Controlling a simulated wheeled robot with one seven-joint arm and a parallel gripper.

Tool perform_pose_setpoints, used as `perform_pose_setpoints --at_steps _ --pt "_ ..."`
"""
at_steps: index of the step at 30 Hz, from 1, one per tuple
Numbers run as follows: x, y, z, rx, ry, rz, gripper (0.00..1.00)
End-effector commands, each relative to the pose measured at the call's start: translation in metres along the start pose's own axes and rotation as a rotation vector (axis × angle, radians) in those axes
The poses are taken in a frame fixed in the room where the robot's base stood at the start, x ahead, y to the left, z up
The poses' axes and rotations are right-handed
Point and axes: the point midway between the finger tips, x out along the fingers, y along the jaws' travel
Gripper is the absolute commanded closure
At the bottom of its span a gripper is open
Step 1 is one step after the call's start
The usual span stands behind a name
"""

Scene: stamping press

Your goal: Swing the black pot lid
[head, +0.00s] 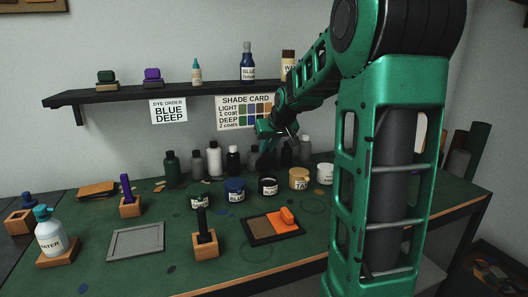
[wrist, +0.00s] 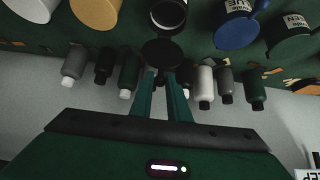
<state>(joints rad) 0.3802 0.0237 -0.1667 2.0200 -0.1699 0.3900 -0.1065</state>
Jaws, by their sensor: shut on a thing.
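The black pot (wrist: 168,17) stands open at the top of the wrist view, with a pale rim and a dark inside. Its round black lid (wrist: 163,53) is off the mouth, on the side towards my gripper (wrist: 164,78). The fingers are shut at the lid's near edge. Whether a hinge joins lid and pot is unclear. In the head view the black pot (head: 268,187) stands in the row between the blue and tan pots. My gripper (head: 272,150) is just behind and above it, partly hidden by my arm. The lid is hard to make out there.
The blue pot (head: 234,190) and the tan pot (head: 299,179) stand close on either side. Bottles (head: 214,158) line the back of the table. A tray with an orange block (head: 287,216) lies in front. A shelf (head: 150,95) runs above.

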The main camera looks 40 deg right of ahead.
Motion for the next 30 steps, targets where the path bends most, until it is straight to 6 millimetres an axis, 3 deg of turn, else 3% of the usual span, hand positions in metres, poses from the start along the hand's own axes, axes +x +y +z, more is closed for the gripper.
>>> perform_pose_setpoints --at_steps 14,30 --pt "-0.003 -0.002 0.007 -0.001 -0.003 -0.003 0.99" --pt "-0.014 -0.002 0.035 -0.002 -0.005 -0.004 0.99"
